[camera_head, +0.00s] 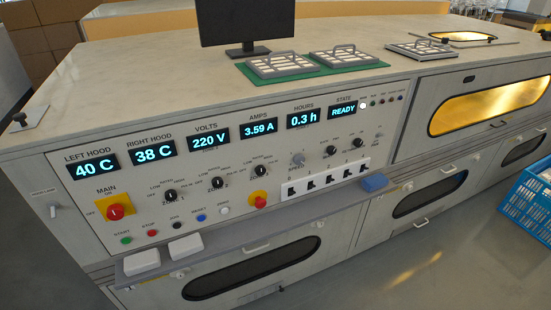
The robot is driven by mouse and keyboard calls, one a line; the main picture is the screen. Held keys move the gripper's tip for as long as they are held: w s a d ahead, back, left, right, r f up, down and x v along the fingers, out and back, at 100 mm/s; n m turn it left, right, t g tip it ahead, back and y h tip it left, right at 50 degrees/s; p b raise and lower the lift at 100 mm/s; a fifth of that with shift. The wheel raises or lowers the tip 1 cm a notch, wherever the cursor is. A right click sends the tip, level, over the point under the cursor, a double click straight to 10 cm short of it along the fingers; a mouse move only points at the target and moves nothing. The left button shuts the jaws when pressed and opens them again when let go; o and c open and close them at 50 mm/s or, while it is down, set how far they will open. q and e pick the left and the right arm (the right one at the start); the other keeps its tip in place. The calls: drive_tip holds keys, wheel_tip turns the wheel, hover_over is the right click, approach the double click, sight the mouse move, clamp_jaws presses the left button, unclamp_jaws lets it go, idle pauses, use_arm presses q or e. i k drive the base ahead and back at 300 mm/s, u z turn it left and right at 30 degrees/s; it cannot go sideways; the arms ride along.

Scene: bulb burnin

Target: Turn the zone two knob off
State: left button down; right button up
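The zone two knob (217,182) is the middle one of three similar black rotary knobs on the sloping front panel. The first zone knob (170,195) is to its left and the third (260,170) to its right. Small labels, including LOW and HIGH, ring each knob. The pointer of the middle knob is too small to read with certainty. Neither of my grippers shows in the head view, and nothing covers the knobs.
A red main switch (115,212) is at the panel's left, and a red stop button (260,199) is below the third knob. A narrow ledge (215,247) under the panel bears white blocks (142,262) and a blue block (375,182). A blue crate (530,205) stands at right.

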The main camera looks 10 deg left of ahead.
sight(217, 181)
drive_tip(key=z, duration=1.8)
drive_tip(key=i, duration=1.1)
drive_tip(key=u, duration=2.35)
